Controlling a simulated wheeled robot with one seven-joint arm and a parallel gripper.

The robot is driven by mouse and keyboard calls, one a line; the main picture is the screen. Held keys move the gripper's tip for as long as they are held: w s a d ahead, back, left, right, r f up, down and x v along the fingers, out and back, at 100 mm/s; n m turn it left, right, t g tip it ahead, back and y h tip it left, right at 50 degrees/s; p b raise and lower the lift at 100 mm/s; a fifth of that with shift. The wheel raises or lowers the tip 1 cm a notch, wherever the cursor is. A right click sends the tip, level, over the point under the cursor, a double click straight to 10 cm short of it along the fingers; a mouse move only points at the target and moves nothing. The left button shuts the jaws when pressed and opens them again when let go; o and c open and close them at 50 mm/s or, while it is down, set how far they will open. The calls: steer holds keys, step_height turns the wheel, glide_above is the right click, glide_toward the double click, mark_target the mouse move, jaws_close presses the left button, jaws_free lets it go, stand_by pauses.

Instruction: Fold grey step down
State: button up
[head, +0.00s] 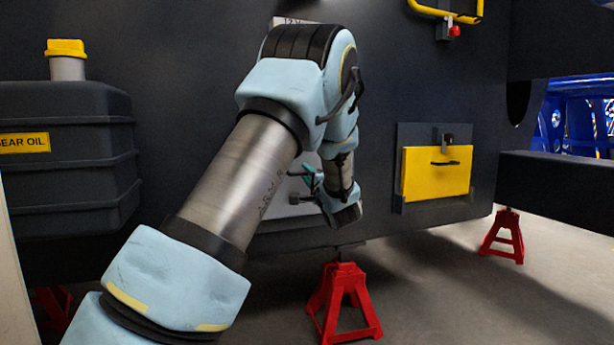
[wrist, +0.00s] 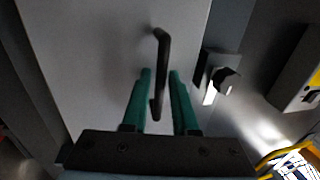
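The grey step (wrist: 95,45) is a flat light-grey panel that fills much of the wrist view, with a black bar handle (wrist: 162,55) standing out from it. In the wrist view my gripper (wrist: 160,75) is open, its two green fingers on either side of the handle with small gaps showing. I cannot tell whether either finger touches it. A latch with a dark knob (wrist: 228,80) sits beside the panel's edge. In the head view my arm hides most of the step, and my gripper's green fingers (head: 309,178) show in front of the panel.
A yellow step panel (head: 436,177) with a black handle and latch is to the right on the dark chassis wall. A gear oil tank (head: 75,150) with a yellow cap is at left. Red jack stands (head: 342,300) are on the floor under the chassis.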

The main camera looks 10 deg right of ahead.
jaws_close()
stand_by(1.3)
